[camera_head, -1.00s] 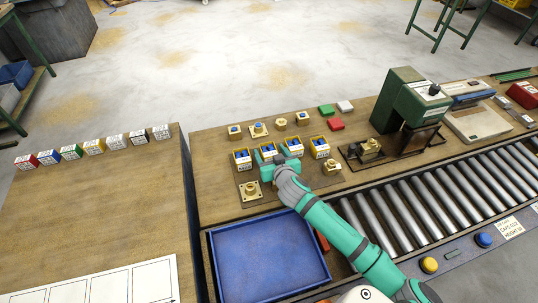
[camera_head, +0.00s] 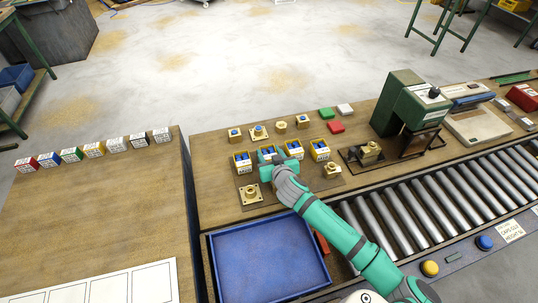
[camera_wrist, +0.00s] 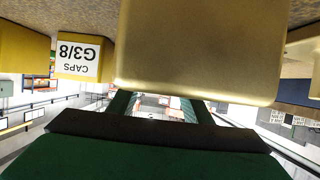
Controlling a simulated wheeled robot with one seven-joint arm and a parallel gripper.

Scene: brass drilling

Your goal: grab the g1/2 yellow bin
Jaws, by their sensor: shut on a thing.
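Several yellow bins with blue contents stand in a row on the workbench (camera_head: 215,190). The leftmost bin (camera_head: 242,162), a right-hand bin (camera_head: 294,149) and the rightmost bin (camera_head: 319,150) stand clear. My gripper (camera_head: 270,165) is at the front of the second bin from the left (camera_head: 267,150) and is shut on it. In the wrist view, upside down, a large plain gold-yellow surface (camera_wrist: 200,50) fills the space before my fingers (camera_wrist: 160,105). No label shows on it. A neighbouring yellow bin there reads CAPS G3/8 (camera_wrist: 78,58). The held bin's size marking is hidden.
Brass parts (camera_head: 251,194) (camera_head: 332,170) stand on either side of my gripper, and more brass pieces (camera_head: 259,132) stand behind the bins. A blue tray (camera_head: 268,260) lies in front. A green press (camera_head: 408,100) and roller conveyor (camera_head: 410,215) are to the right.

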